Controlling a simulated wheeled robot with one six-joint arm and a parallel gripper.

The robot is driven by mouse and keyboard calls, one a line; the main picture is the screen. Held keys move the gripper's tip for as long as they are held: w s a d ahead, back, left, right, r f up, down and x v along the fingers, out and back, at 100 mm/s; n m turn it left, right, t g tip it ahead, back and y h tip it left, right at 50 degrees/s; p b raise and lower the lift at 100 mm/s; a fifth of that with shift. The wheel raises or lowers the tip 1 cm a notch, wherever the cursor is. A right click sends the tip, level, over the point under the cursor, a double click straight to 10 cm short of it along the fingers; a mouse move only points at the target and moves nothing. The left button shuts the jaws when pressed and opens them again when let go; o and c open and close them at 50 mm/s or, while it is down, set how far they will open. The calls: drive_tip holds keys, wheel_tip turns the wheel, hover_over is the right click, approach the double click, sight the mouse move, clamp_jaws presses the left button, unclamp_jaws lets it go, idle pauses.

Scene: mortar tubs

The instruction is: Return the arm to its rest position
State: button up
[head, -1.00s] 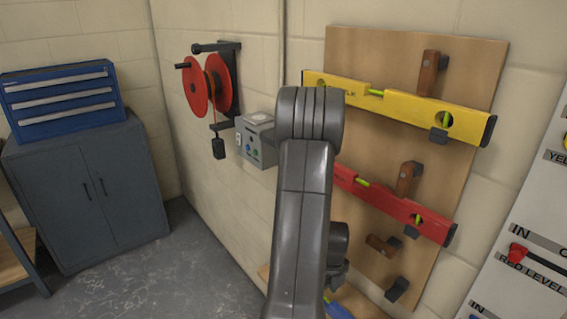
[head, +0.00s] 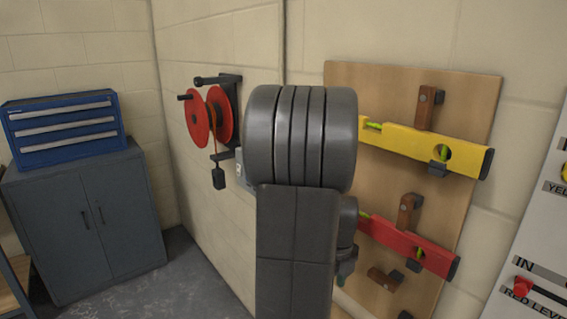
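My arm stands upright in the middle of the head view, its thick grey joint near the camera. It hides the left part of the wooden board and most of the grey box on the wall. My gripper is not clearly visible; a dark part of my arm shows just right of the upright link, and no fingertips can be made out.
A yellow level (head: 460,156) and a red level (head: 406,243) hang on a wooden board (head: 385,80). A red reel (head: 219,112) is on the wall. A grey cabinet (head: 120,215) bears a blue drawer box (head: 70,152). A white label panel (head: 540,240) is at right. Floor at lower left is clear.

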wheel_tip(320, 180, up, 7)
drive_tip(key=shift+f, duration=0.15)
idle(0.4)
